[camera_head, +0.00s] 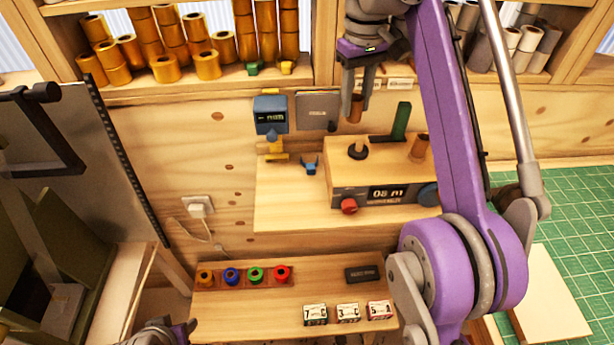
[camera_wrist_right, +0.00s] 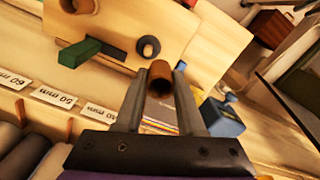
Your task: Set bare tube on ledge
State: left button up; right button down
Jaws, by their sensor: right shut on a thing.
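My right gripper (camera_head: 356,106) is shut on a bare brown cardboard tube (camera_head: 355,109), held in the air above and behind the wooden machine (camera_head: 345,180). In the right wrist view the tube (camera_wrist_right: 160,78) sits between the two grey fingers, its open end showing. The ledge is not clearly identifiable; a wooden shelf edge (camera_head: 210,83) with size labels (camera_head: 400,83) runs along the back wall, and the tube is just below and in front of its labelled part. My left gripper (camera_head: 165,333) shows only partly at the bottom left, its fingers unclear.
The machine bears a black spindle (camera_head: 358,151), a green upright piece (camera_head: 401,120) and another brown tube (camera_head: 420,148). A blue device (camera_head: 270,114) hangs on the wall to the left. Golden rolls (camera_head: 165,68) fill the left shelf. A lower bench (camera_head: 240,307) holds coloured spools.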

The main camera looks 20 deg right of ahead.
jog(key=s+a+f+b, duration=0.1)
jog(key=a+f, duration=0.3)
jog(key=s+a+f+b, duration=0.1)
jog(key=a+f, duration=0.4)
jog(key=s+a+f+b, duration=0.1)
jog(key=s+a+f, duration=0.1)
jog(key=a+f, duration=0.2)
jog(key=shift+a+f+b, duration=0.15)
jog(key=shift+a+b, duration=0.15)
jog(key=shift+a, duration=0.45)
pick_arm(q)
jog(key=shift+s+f, duration=0.25)
jog(key=shift+f, duration=0.7)
jog(key=shift+s+f, duration=0.3)
jog(key=shift+f, duration=0.6)
jog(key=shift+s+f, duration=0.25)
jog(key=shift+f, duration=0.7)
pick_arm(e)
jog(key=shift+f, duration=2.25)
jog(key=shift+f+b, duration=0.15)
jog(key=shift+b, duration=0.15)
jog(key=c, duration=0.5)
grip_release()
pick_arm(q)
jog(key=shift+w+r+p, duration=0.2)
jog(key=shift+r+p, duration=0.75)
jog(key=shift+r, duration=0.05)
pick_arm(e)
notch_tip(320, 180, up, 12)
jog(key=shift+r, duration=0.15)
